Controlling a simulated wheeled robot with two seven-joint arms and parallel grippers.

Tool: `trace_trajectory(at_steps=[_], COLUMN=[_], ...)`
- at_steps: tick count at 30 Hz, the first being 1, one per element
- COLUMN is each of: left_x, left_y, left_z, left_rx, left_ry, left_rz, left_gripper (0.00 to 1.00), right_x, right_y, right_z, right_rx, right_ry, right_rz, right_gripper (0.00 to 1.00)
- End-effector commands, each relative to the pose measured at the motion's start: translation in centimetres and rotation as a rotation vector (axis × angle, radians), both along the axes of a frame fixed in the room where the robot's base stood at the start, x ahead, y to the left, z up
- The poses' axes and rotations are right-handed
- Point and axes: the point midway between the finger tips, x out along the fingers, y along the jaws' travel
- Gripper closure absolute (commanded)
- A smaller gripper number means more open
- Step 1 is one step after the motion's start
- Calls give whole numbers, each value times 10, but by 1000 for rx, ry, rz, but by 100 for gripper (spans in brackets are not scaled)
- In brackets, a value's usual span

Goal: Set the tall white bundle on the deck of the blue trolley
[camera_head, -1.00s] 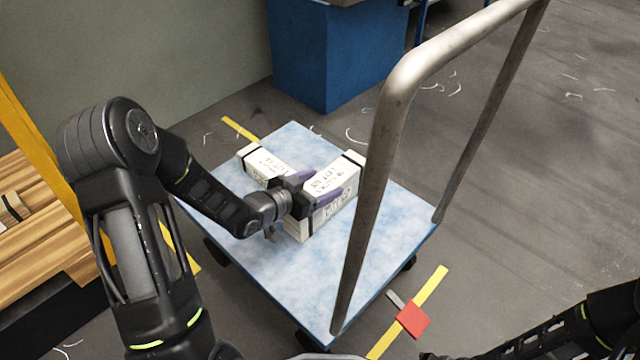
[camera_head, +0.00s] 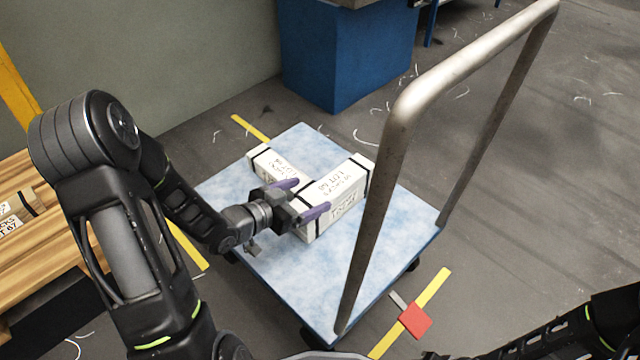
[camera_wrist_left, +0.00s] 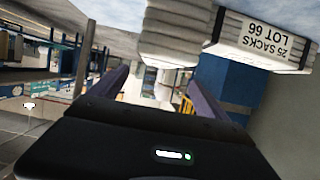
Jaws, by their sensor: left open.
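A tall white bundle (camera_head: 345,190) with dark straps and printed labels rests on the deck of the blue trolley (camera_head: 285,285), near the deck's middle. A second white bundle (camera_head: 262,160) sits beside it to the left, partly hidden by my arm. My left gripper (camera_head: 313,196) is open, its purple fingers pointing right at the near left end of the tall bundle. I cannot tell whether they touch it. In the left wrist view, the open fingers (camera_wrist_left: 160,92) have no bundle between them, and a labelled white bundle (camera_wrist_left: 262,42) shows at the top. My right gripper is out of view.
The trolley's metal push handle (camera_head: 375,190) rises at the right side of the deck. A wooden pallet (camera_head: 40,245) stands at the left with a bundle on it. A blue box-like base (camera_head: 345,55) stands behind. Bare deck lies in front of the bundles.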

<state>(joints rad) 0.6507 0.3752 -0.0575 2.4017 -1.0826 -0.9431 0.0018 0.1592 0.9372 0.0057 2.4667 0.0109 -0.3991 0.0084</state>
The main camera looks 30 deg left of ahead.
Motion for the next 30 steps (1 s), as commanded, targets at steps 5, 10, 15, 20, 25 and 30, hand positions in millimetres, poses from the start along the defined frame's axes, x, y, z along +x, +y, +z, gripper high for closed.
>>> trace_trajectory(at_steps=[5, 10, 15, 20, 25, 30], left_x=[-27, -36, -37, -36, -36, -36], left_y=[9, 12, 12, 12, 12, 12], left_z=[13, 15, 14, 14, 14, 14], left_rx=[-1, -1, -1, -1, -1, -1], left_ry=[0, -1, -1, -1, -1, -1], left_rz=[1, -1, -1, -1, -1, -1], left_gripper=[13, 13, 13, 13, 13, 13], right_x=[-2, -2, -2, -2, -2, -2], right_y=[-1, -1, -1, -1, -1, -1], right_z=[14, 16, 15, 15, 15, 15], right_rx=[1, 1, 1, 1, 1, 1], right_ry=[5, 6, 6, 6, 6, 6], right_rz=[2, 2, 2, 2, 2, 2], right_gripper=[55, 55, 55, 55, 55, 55])
